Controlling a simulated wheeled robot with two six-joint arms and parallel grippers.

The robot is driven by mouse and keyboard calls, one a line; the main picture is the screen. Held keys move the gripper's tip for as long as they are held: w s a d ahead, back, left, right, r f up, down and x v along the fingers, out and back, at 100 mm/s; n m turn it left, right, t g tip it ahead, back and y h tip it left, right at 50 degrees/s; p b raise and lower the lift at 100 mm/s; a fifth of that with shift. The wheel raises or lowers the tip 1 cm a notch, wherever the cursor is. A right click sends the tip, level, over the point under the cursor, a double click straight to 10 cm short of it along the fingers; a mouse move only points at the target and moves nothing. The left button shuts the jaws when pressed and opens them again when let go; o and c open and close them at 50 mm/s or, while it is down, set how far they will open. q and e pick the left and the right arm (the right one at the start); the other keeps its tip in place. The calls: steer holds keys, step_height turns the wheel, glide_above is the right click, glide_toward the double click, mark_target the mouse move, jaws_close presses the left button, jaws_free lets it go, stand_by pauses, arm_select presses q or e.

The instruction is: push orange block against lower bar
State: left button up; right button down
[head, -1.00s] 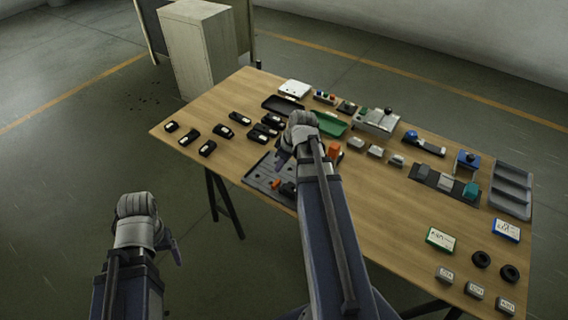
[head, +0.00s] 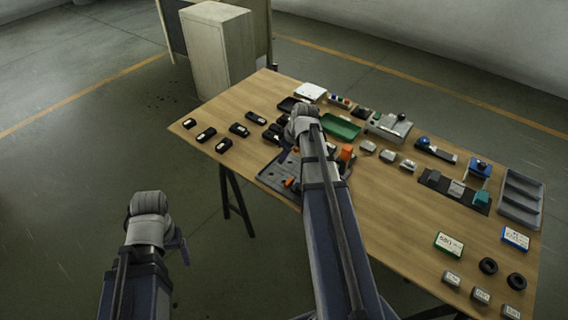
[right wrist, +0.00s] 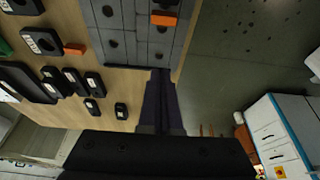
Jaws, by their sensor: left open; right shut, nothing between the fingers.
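A grey plate with holes (head: 272,178) lies at the table's near edge; it also fills the top of the right wrist view (right wrist: 115,45). An orange block (right wrist: 163,18) sits on it beside a dark piece; in the head view a small orange block (head: 289,182) shows on the plate. I cannot make out which part is the lower bar. My right gripper (right wrist: 162,105) is shut and empty, its fingertips near the plate's edge, apart from the orange block. My left gripper (head: 184,248) is open and empty, off the table over the floor.
A taller orange piece (head: 346,152) stands right of my right arm. Several black labelled parts (head: 222,146) lie left of the plate, a green tray (head: 341,127) behind it. A cabinet (head: 217,50) stands behind.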

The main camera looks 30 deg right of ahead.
mark_target(291, 182)
steer(key=b+x, duration=0.9)
steer(key=x, duration=0.1)
steer(key=s, duration=0.2)
steer(key=s+d+r+p, duration=0.1)
steer(key=shift+s+d, duration=0.25)
steer(key=shift+s, duration=0.15)
steer(key=shift+s, duration=0.1)
steer(key=shift+s+d, duration=0.35)
steer(key=shift+s, duration=0.4)
steer(key=shift+s+d, duration=0.3)
steer(key=shift+s, duration=0.4)
steer(key=shift+w, duration=0.15)
